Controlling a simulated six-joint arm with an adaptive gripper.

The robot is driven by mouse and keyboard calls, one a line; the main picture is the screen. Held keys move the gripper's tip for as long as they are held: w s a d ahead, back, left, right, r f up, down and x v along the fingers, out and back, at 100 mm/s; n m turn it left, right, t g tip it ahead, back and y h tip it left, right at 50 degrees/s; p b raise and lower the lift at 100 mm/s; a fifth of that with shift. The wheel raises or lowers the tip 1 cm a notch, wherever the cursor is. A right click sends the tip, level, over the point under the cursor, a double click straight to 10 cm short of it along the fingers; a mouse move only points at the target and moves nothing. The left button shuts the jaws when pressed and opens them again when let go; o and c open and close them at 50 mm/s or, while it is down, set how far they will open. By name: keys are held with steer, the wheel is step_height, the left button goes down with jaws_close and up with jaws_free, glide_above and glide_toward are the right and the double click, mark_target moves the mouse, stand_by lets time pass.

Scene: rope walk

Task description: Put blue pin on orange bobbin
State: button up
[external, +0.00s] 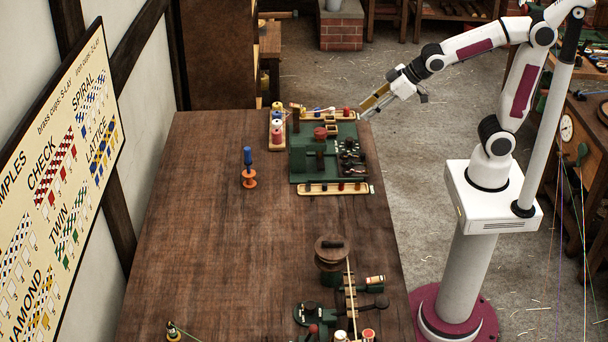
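The blue pin (247,156) stands upright on the orange bobbin (249,182), near the middle of the wooden table's far half. At this size I cannot tell whether the pin is seated in the bobbin or only rests on top. My gripper (366,113) is at the table's right edge, well to the right of the pin and bobbin and apart from both. Its fingers are too small and angled to show whether they are open or shut. I see nothing held in it.
A green board (308,172) with tools lies right of the bobbin. A wooden rack (269,138) of spools stands beside it. A round wooden reel (332,250) and green clamps stand nearer the front. The wooden table (200,250) is clear on its left.

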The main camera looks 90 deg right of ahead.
steer(key=s+a+f+g, duration=0.1)
steer(key=s+a, duration=0.1)
steer(key=s, duration=0.8)
steer(key=s+a+f+g+y, duration=0.1)
steer(key=s+a+g, duration=0.1)
steer(key=s, duration=0.8)
steer(key=shift+s+a, duration=0.4)
steer(key=shift+a, duration=0.15)
